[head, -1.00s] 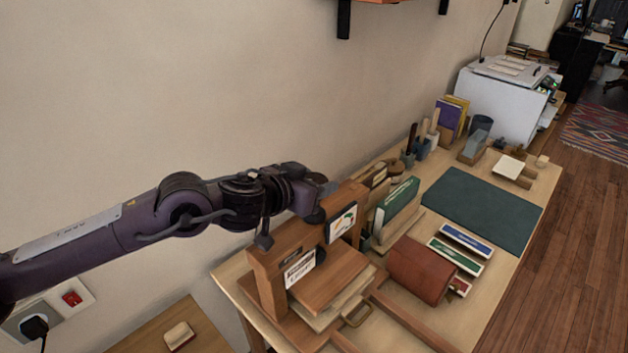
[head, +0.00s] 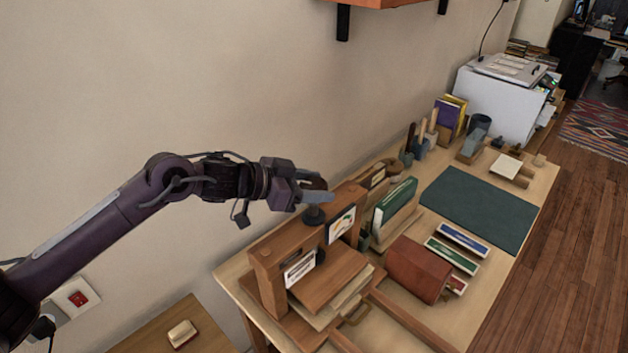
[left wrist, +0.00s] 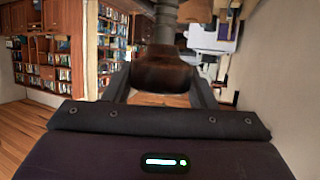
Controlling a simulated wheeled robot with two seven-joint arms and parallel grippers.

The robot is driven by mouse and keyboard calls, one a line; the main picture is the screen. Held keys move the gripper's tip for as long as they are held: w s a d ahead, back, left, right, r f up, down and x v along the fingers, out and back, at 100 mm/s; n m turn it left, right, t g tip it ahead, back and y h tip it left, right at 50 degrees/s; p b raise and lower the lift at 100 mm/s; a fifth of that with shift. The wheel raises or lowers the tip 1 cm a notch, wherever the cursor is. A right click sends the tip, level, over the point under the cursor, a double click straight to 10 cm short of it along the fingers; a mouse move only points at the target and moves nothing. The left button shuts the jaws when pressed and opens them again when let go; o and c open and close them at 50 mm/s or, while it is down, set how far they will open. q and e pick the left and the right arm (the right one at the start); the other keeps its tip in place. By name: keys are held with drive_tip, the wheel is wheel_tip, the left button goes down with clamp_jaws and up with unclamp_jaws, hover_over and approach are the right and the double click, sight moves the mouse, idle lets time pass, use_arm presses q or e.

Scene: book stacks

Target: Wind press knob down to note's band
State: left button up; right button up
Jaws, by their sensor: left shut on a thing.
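The wooden book press (head: 268,262) stands at the near end of the table. Its gauge card (head: 341,225) with a coloured arc is on the front right of the frame. A white note (head: 299,269) is on the front left; its writing is too small to read. My left gripper (head: 318,194) is above the press's top beam, over the dark screw collar (head: 314,215). It is shut on the brown press knob (left wrist: 162,76), which shows between the fingers in the left wrist view. The knob is mostly hidden by the fingers in the head view. My right gripper is not in view.
A dark green mat (head: 478,208) lies farther back. The wall is close behind my left arm. A wall shelf (head: 385,3) hangs above.

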use_arm(q)
drive_tip(key=m+g, duration=0.1)
drive_tip(key=m+g+h+b, duration=0.1)
drive_tip(key=shift+w+r+m+g, duration=0.2)
drive_tip(key=shift+m+g, duration=0.2)
drive_tip(key=m+g+b, duration=0.1)
drive_tip(key=m+g, duration=0.1)
drive_tip(key=shift+r+g+b, duration=0.1)
drive_tip(key=shift+g+b, duration=0.2)
drive_tip(key=shift+b, duration=0.05)
drive_tip(key=shift+r+m+g+b, duration=0.1)
drive_tip(key=shift+m+g+b, duration=0.2)
drive_tip(key=shift+m+g, duration=0.25)
drive_tip(key=shift+r, duration=0.1)
drive_tip(key=o, duration=0.7)
drive_tip(key=shift+o, duration=1.3)
drive_tip(key=shift+s, duration=0.1)
drive_tip(key=shift+f, duration=0.25)
